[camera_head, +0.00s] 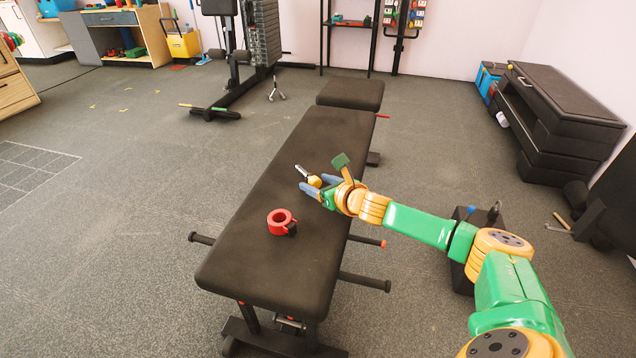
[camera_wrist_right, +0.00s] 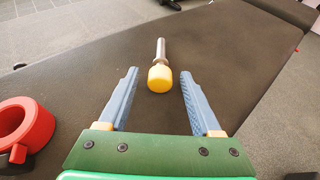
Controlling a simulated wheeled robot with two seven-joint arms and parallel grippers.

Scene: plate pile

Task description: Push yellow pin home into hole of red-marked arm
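The pin lies on the black bench pad, its yellow head (camera_head: 315,181) toward my right gripper and its metal shaft (camera_head: 301,171) pointing away. In the right wrist view the yellow head (camera_wrist_right: 159,78) sits between the blue fingertips, with a gap on each side. My right gripper (camera_head: 319,185) is open and empty, low over the pad; its fingers also show in the right wrist view (camera_wrist_right: 158,85). A bar with a red tip (camera_head: 382,243) sticks out from the bench's right side; I cannot see a hole in it. My left gripper is not in view.
A red ring with a black part (camera_head: 279,217) rests on the bench pad (camera_head: 245,265), left of my right gripper. Black bars (camera_head: 365,282) stick out low from the bench sides. Another red tip (camera_head: 383,116) shows farther back.

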